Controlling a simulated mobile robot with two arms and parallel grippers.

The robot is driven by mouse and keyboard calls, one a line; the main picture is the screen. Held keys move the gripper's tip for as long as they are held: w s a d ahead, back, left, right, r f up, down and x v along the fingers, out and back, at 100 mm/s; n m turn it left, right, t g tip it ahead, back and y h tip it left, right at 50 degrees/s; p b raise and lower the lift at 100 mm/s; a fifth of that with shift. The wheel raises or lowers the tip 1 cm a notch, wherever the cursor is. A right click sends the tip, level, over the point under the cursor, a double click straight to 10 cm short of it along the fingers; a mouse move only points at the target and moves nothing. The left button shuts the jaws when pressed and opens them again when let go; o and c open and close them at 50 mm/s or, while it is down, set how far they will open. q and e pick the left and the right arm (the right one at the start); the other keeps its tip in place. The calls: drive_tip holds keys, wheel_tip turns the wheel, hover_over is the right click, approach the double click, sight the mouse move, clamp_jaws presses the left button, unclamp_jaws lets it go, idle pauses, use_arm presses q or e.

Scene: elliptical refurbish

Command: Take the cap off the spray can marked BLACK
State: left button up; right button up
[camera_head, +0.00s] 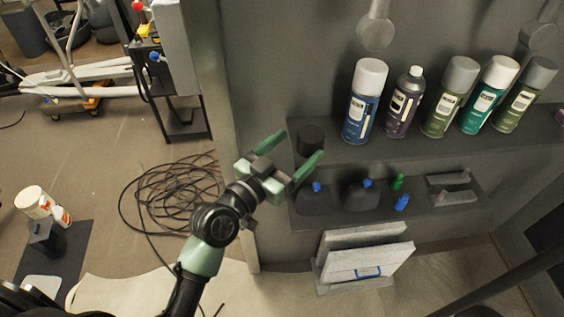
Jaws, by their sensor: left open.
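Several spray cans stand upright in a row on the dark upper shelf (450,145). They are a blue can with a grey cap (361,110), a purple can with its nozzle bare (403,103), an olive can with a grey cap (447,105), a teal can with a white cap (486,102) and a green can with a grey cap (520,103). Their label text is too small to read, so I cannot tell which is marked BLACK. My left gripper (302,146) is open and empty, left of the cans near the shelf's left end. My right gripper is not in view.
A short dark cylinder (310,137) stands at the upper shelf's left end, close to my left gripper's fingers. The lower shelf holds dark jugs with blue caps (361,194) and small bottles (400,203). Coiled cable (165,200) lies on the floor.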

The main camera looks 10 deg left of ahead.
use_arm(q)
drive_tip(key=b+v, duration=0.1)
drive_tip(key=v, duration=0.4)
drive_tip(key=s+a+f+n+g+y, duration=0.1)
drive_tip(key=s+a+f+g+y, duration=0.1)
drive_tip(key=f, duration=1.2)
drive_tip(key=s+a+f+n+g+y, duration=0.1)
drive_tip(key=s+f+g+y, duration=0.15)
drive_tip(key=f, duration=1.15)
drive_tip(key=s+a+f+n+g+y, duration=0.1)
drive_tip(key=s+a+f+g, duration=0.15)
drive_tip(key=f, duration=1.15)
drive_tip(key=s+a+f+g+y, duration=0.1)
drive_tip(key=s+a+f+g, duration=0.1)
drive_tip(key=s+f, duration=0.5)
drive_tip(key=s+a+f+g, duration=0.3)
drive_tip(key=s+f, duration=0.4)
drive_tip(key=s, duration=0.7)
drive_tip(key=s+a+f+g+y, duration=0.1)
drive_tip(key=s+a+f+g, duration=0.1)
drive_tip(key=s+f, duration=0.5)
drive_tip(key=s+g, duration=0.1)
drive_tip(key=s, duration=0.3)
drive_tip(key=shift+s+a+f+y, duration=0.2)
drive_tip(key=shift+a+f+y, duration=0.15)
drive_tip(key=shift+f, duration=0.05)
